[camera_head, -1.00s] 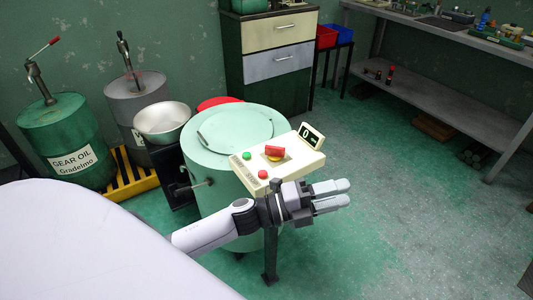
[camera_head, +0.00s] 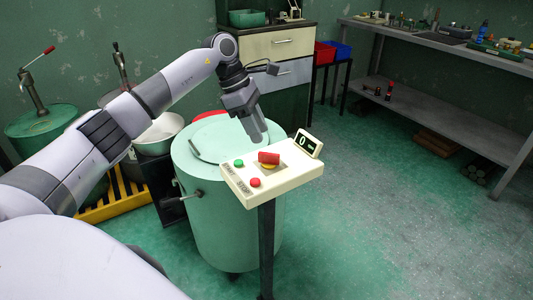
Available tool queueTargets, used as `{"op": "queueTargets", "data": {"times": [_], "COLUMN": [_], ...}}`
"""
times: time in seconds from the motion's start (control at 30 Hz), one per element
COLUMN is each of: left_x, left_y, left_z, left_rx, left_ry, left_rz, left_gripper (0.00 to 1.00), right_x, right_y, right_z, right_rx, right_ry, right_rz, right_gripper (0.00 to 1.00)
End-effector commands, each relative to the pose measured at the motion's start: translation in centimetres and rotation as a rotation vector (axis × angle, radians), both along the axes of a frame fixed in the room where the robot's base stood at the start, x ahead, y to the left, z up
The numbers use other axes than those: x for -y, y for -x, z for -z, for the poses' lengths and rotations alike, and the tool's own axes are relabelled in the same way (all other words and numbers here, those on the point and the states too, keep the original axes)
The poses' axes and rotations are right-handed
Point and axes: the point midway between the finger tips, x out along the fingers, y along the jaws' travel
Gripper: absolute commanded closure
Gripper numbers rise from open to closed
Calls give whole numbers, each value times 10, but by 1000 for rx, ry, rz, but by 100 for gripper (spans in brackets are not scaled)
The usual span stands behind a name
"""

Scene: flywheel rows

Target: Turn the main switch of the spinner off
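The spinner (camera_head: 225,225) is a pale green drum with a cream control panel (camera_head: 290,180) on a dark post at its front right. The main switch (camera_head: 268,157) is a red turning handle on a yellow base in the panel's middle. A green button (camera_head: 239,163) and a red button (camera_head: 255,182) sit to its left and front. A small display (camera_head: 308,144) reads 0. My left gripper (camera_head: 256,138) points down just above and behind the switch, apart from it in the picture. Its fingers look close together; whether they are shut is unclear. My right gripper is out of view.
A drawer cabinet (camera_head: 275,42) stands behind, with red and blue bins (camera_head: 325,54) beside it. A metal bowl (camera_head: 158,134) and a green oil drum (camera_head: 40,125) are at left. A workbench (camera_head: 440,42) lines the right. The floor right of the panel is clear.

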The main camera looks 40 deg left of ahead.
Motion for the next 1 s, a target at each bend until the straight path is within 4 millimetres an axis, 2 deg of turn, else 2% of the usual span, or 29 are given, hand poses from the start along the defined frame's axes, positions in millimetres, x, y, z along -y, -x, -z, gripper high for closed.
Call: {"op": "queueTargets", "data": {"times": [0.07, 0.4, 0.5, 0.83, 0.87, 0.9, 0.97, 1.0], "left_x": [-2, 17, 20, 22, 22, 22, 22, 22], "left_y": [0, -7, -9, -10, -10, -10, -10, -10], "left_z": [5, 51, 59, 64, 64, 64, 64, 64], "left_rx": [-4, -6, -3, -3, -3, -3, -3, -3], "left_ry": [-13, -11, -9, -10, -10, -10, -10, -10], "left_rz": [1, 3, 1, 1, 1, 1, 1, 1], "left_gripper": [61, 61, 61, 61, 64, 77, 96, 100], "right_x": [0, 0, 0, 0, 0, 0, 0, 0], "right_y": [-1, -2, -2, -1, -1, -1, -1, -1], "right_z": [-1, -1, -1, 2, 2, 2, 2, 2], "right_rx": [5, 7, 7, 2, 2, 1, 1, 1], "right_ry": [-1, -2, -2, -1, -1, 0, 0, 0], "right_rz": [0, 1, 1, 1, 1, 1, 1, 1], "right_gripper": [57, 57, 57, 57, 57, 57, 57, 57]}}
